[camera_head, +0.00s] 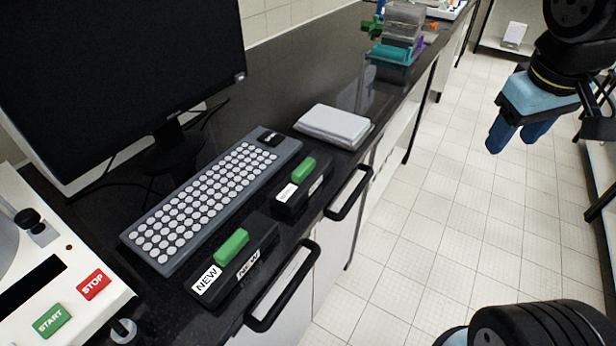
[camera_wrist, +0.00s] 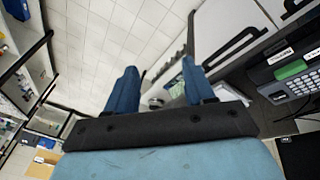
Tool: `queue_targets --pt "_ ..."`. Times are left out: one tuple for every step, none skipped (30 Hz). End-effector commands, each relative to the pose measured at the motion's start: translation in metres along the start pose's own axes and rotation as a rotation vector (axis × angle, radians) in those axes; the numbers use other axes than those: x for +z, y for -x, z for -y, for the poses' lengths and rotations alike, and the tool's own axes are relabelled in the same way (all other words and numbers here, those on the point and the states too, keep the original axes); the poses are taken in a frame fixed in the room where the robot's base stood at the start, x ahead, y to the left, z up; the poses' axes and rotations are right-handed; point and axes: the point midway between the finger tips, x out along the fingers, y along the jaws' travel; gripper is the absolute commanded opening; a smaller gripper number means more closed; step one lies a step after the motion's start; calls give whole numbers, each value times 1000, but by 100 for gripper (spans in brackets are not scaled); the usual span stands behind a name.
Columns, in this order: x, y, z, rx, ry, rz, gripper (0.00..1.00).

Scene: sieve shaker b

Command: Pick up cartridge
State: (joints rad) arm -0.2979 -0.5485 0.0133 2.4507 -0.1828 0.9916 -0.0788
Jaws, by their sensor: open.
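Two small green blocks, which look like cartridges, sit in black holders on the dark counter. The nearer green block (camera_head: 231,247) is in a holder (camera_head: 247,268) labelled NEW. The farther green block (camera_head: 304,169) is in a similar holder (camera_head: 305,194), its label too small to read. In the wrist view, a green block (camera_wrist: 291,70) shows at the right edge, outside the fingers. My gripper (camera_head: 516,137) has blue fingers and is open and empty. It hangs over the aisle, well to the right of the counter; its fingers also show in the wrist view (camera_wrist: 159,66).
A grey keyboard (camera_head: 212,200) and a dark monitor (camera_head: 110,70) stand behind the holders. A white machine (camera_head: 40,285) with START and STOP buttons is at left. Black handles (camera_head: 349,193) stick out from the counter front. The tiled floor (camera_head: 420,210) is clear.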

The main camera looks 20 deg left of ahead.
Motion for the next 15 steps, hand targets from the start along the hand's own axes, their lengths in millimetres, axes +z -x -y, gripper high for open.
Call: queue_targets --pt "-7 -6 9 5 82 31 53" --pt "-10 -8 13 12 128 47 53" --pt "-14 -11 18 20 189 69 53" --pt "-18 -14 23 27 234 84 53" --pt "-21 -16 27 35 279 99 53" --pt "-26 -19 34 46 341 120 53" --pt "-29 -21 38 55 386 135 53" --pt "-32 -23 43 64 431 148 53" --pt "-36 -26 50 77 493 168 53" --pt "-39 -28 56 88 539 181 53" --pt "-43 -30 61 99 584 193 53" --pt "-47 -33 69 115 646 210 53" --pt "-50 -35 75 126 692 223 53" --pt "-53 -36 81 140 738 235 53" --pt "-56 -39 89 158 799 250 53"
